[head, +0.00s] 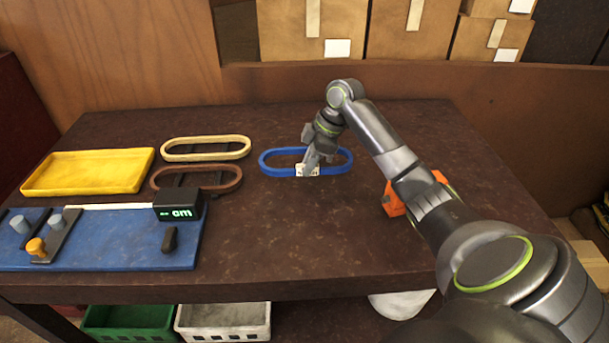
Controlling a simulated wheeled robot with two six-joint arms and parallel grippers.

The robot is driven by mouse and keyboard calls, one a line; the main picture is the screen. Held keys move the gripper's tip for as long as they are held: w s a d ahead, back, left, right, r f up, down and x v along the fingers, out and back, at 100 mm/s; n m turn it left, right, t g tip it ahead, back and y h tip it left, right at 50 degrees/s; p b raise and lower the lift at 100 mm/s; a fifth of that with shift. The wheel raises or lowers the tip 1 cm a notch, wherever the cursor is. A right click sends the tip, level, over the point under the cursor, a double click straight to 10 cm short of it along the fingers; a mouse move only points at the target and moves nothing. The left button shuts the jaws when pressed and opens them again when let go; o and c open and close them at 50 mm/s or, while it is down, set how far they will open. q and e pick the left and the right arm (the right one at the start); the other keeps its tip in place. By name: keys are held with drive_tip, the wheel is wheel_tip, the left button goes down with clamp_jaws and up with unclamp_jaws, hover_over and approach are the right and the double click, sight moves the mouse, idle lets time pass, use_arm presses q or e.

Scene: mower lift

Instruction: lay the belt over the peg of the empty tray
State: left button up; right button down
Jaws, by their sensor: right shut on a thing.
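A blue oval belt (335,163) with a small pale tag is on the right half of the dark table. My right gripper (308,168) is shut on its near side, at the tag; whether the belt is lifted off the table I cannot tell. A cream belt (206,156) and a brown belt (233,178) lie left of it, one behind the other; dark pieces show inside the brown one. A yellow tray (88,172) at the far left looks empty, and I see no peg in it. My left gripper is out of view.
A blue board (130,245) at the front left carries knobs, a pale bar and a black display box (178,205). An orange block (393,200) sits beside my right arm. Green (130,322) and white (222,322) crates stand below. The front middle of the table (300,240) is clear.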

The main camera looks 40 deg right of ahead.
sight(308, 188)
wheel_tip(308, 188, down, 5)
drive_tip(key=shift+r, duration=0.2)
drive_tip(key=c, duration=1.4)
unclamp_jaws()
drive_tip(key=shift+f, duration=0.1)
